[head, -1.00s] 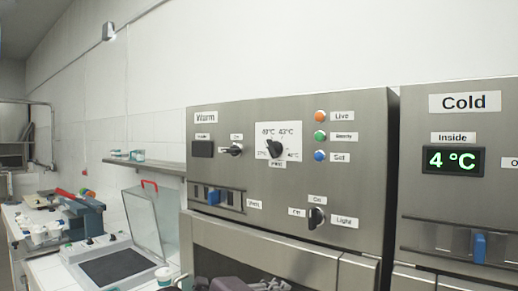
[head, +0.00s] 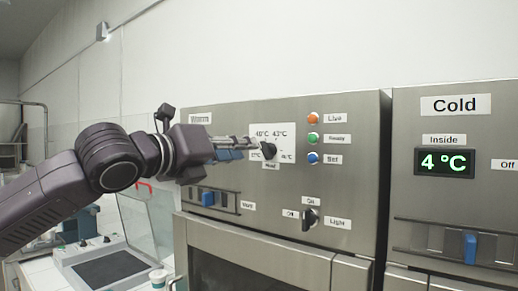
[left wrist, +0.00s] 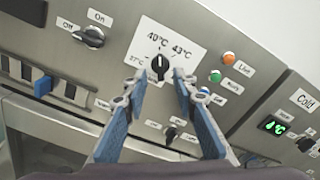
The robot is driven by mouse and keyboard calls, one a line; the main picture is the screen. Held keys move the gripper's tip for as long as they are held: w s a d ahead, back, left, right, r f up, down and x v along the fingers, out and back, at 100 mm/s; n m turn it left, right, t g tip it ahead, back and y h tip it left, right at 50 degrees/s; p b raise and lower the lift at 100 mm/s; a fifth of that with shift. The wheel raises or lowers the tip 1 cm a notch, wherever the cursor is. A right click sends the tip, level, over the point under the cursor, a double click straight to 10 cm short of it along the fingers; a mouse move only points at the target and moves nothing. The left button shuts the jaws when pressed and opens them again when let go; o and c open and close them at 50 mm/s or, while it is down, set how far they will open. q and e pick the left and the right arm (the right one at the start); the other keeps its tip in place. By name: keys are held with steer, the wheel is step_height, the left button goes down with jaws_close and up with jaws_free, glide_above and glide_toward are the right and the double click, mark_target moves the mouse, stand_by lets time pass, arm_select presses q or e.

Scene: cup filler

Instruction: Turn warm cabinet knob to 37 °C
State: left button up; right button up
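The warm cabinet knob (head: 268,151) is black and sits on a white dial plate on the steel panel. The left wrist view shows the knob (left wrist: 159,67) with a pale mark near its top, between the 40 °C and 43 °C labels; the exact setting is unclear. My left gripper (head: 250,147) reaches in from the left to the knob. Its blue-padded fingers (left wrist: 160,80) are apart, one on each side of the knob; contact cannot be told. My right gripper is not in view.
Orange (head: 313,118), green and blue lights sit right of the dial. A light knob (head: 309,219) is below it, and a blue slider (head: 208,197) is lower left. The cold cabinet display (head: 444,162) reads 4 °C at the right.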

mark_target(262, 149)
arm_select(q)
steer(key=p+x, duration=0.1)
steer(key=x, duration=0.6)
steer(key=shift+f, duration=0.1)
steer(key=shift+s, duration=0.1)
jaws_close()
